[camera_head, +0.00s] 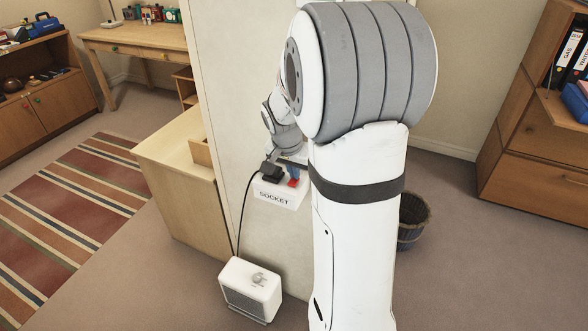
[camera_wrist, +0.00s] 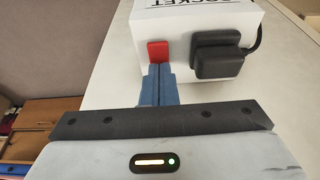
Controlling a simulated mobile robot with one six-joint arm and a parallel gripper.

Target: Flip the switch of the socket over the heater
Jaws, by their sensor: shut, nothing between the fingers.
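The white socket box (camera_head: 278,197), labelled SOCKET, is fixed to the wall above the white heater (camera_head: 251,287). Its red switch (camera_head: 293,183) also shows in the wrist view (camera_wrist: 157,51). A black plug (camera_head: 268,170) sits in the socket beside the switch and shows large in the wrist view (camera_wrist: 217,56). My gripper (camera_head: 294,171) is at the socket, its blue fingers (camera_wrist: 158,70) shut together and empty. The fingertips are right at the switch's near edge in the wrist view. I cannot tell whether they touch it. The switch's tilt is unclear.
A black cable (camera_head: 240,220) runs from the plug down to the heater. A wooden cabinet (camera_head: 182,170) stands left of the wall panel. A dark basket (camera_head: 412,220) stands on the floor to the right. A wooden shelf unit (camera_head: 535,150) is farther right.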

